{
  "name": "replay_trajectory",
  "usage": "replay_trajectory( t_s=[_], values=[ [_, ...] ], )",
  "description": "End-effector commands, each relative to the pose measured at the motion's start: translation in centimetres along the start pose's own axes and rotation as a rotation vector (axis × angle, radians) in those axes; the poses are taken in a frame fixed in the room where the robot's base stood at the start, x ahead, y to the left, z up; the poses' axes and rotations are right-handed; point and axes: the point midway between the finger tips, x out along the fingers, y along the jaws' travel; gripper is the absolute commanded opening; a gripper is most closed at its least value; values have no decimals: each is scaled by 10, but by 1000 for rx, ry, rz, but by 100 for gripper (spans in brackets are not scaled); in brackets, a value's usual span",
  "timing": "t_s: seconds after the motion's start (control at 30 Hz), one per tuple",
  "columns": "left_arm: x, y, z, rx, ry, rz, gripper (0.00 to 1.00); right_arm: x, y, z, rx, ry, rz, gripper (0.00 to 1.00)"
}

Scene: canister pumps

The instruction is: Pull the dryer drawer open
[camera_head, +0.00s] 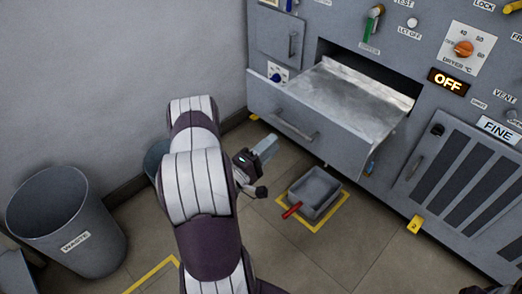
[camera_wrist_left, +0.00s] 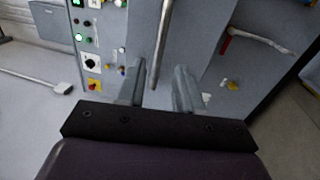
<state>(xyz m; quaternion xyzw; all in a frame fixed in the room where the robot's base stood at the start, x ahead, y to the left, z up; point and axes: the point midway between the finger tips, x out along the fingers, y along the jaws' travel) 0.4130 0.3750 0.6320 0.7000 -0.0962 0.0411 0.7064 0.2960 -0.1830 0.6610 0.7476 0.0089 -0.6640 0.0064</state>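The dryer drawer (camera_head: 345,98) stands pulled out of its slot in the grey machine, with a pale, shiny interior showing. Its bar handle (camera_head: 295,127) runs along the drawer front. My left gripper (camera_head: 268,145) is just in front of and below the handle in the head view, apart from it. In the left wrist view my left gripper (camera_wrist_left: 161,88) has its two fingers apart. A metal bar (camera_wrist_left: 162,45), apparently the handle, shows beyond and between them. Nothing is seen held. My right gripper is not in view.
A grey tray with a red handle (camera_head: 315,190) sits on the floor inside a yellow outline, below the drawer. A waste bin (camera_head: 90,250) stands at the left. An orange dryer dial (camera_head: 463,48) and an "OFF" sign (camera_head: 449,82) are on the panel. A vented door (camera_head: 460,175) is at right.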

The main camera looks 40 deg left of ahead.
Motion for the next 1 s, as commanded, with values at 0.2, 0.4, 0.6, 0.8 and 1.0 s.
replay_trajectory(
  t_s=[0.2,0.4,0.6,0.8,1.0],
  values=[
    [-36,1,-1,-1,3,0,35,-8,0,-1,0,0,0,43],
    [-42,0,0,1,-1,1,35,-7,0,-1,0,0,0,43],
    [-41,0,0,1,-1,1,35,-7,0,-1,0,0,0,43],
    [-41,0,0,2,-1,1,35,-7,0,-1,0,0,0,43],
    [-55,-66,-3,277,-3,-342,35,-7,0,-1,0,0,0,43]
  ],
)
